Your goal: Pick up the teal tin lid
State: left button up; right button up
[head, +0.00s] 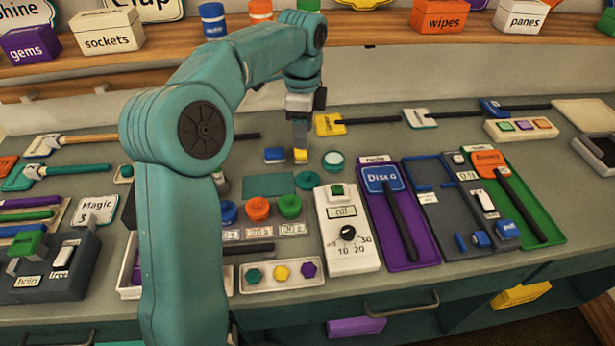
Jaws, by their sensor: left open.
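A round teal piece (309,180) that looks like the teal tin lid lies flat on the bench, beside the right end of a flat teal rectangle (268,186). Just behind and to its right is a small round piece with a teal rim and pale top (333,160); which of the two is the lid is hard to tell. My left gripper (300,148) points down behind and left of both round pieces, over a small yellow piece (300,156). It is open with nothing seen in it, and apart from both. My right gripper is out of view.
A blue piece (275,155) sits left of the yellow one. A purple tray (400,215) stands right. Signs on sticks (370,120) lie behind. Shelves (180,48) run along the wall.

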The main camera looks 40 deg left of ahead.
pick_arm(q)
send_over(308, 174)
jog(key=f, duration=0.6)
jog(key=shift+s+a+f+b, duration=0.2)
jog(key=shift+s+a+b, duration=0.05)
jog(key=shift+b, duration=0.05)
jog(key=shift+s+f, duration=0.2)
jog(key=shift+f, duration=0.4)
jog(key=f, duration=0.3)
jog(key=w+f, duration=0.1)
jog(key=shift+d+f, duration=0.25)
jog(key=shift+f, duration=0.5)
jog(key=shift+c, duration=0.3)
grip_shut()
